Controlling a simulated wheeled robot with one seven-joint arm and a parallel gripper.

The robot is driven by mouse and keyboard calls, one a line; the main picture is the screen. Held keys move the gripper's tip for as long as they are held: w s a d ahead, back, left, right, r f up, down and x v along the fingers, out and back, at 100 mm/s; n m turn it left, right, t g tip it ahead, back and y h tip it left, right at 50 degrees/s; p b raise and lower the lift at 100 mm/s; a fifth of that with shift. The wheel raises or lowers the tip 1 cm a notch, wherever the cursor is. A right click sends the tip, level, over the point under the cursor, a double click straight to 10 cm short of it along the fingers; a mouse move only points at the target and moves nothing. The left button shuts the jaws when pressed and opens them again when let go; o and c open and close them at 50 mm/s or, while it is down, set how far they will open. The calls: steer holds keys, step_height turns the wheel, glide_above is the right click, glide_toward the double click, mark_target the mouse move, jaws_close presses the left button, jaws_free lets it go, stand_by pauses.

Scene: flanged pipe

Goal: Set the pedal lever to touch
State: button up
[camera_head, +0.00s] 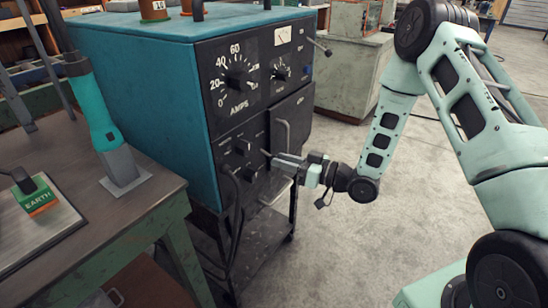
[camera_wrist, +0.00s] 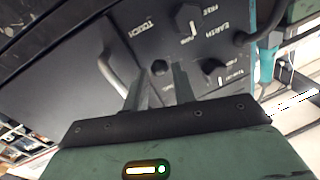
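The teal welding machine (camera_head: 140,110) has a black front panel (camera_head: 222,155) with dials and small controls. My gripper (camera_head: 278,161) is in front of the panel's lower part, its fingers pointing at it. In the wrist view its two fingers (camera_wrist: 160,85) are apart. A small dark round control (camera_wrist: 160,68) shows in the gap between them, seen end-on, and I see no finger contact with it. The word TOUCH is printed on the panel near it. I cannot tell for sure whether this control is the pedal lever, or how it is set.
Two dark knobs (camera_head: 243,147) sit left of my gripper, and a grey handle (camera_head: 284,135) stands just above it. A cable (camera_head: 237,210) hangs below the panel. A workbench (camera_head: 90,205) with a green EARTH block (camera_head: 37,197) stands at left.

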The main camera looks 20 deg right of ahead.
mark_target(267, 155)
steer(key=shift+x, duration=1.65)
jaws_close()
steer(key=shift+f+y+b, duration=0.3)
steer(key=shift+f+b, duration=0.15)
steer(key=shift+b, duration=0.6)
steer(key=shift+t+b, duration=0.4)
steer(key=shift+b, duration=0.25)
steer(key=shift+r, duration=0.1)
